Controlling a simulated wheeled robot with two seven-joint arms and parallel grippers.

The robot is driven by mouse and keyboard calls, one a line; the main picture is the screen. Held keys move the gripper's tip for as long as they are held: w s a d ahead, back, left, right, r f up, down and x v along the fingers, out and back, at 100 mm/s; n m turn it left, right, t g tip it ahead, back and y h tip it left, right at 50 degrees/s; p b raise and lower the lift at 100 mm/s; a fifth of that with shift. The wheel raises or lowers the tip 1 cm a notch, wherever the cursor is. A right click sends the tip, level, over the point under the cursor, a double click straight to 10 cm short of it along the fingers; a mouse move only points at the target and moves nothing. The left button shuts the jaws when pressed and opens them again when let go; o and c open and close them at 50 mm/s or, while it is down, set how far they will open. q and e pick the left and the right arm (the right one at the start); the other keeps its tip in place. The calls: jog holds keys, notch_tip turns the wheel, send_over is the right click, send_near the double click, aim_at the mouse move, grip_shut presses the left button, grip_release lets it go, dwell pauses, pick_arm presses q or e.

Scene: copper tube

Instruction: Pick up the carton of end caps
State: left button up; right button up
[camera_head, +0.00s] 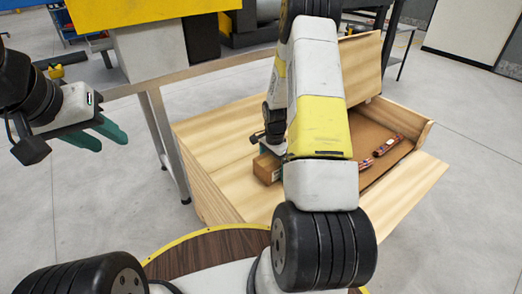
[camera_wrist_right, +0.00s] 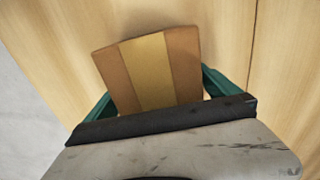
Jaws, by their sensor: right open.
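The carton (camera_head: 267,168), a brown box with a tan tape stripe, rests on the pale wooden surface, partly hidden behind my right arm in the head view. In the right wrist view the carton (camera_wrist_right: 150,70) lies between the two teal fingers of my right gripper (camera_wrist_right: 157,88). These fingers are open, one on each side of it; whether they touch it I cannot tell. In the head view the right gripper is mostly hidden by its own arm. My left gripper (camera_head: 111,143) is open and empty, in the air at the left.
The wooden crate (camera_head: 208,187) has an open brown-lined compartment at right holding several copper-coloured tubes (camera_head: 389,145). A raised wooden panel (camera_head: 360,65) stands behind it. A metal-legged table (camera_head: 160,130) with a yellow-topped machine is at upper left. Grey floor is free around.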

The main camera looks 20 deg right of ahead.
jog(key=c, duration=1.6)
jog(key=shift+c, duration=0.2)
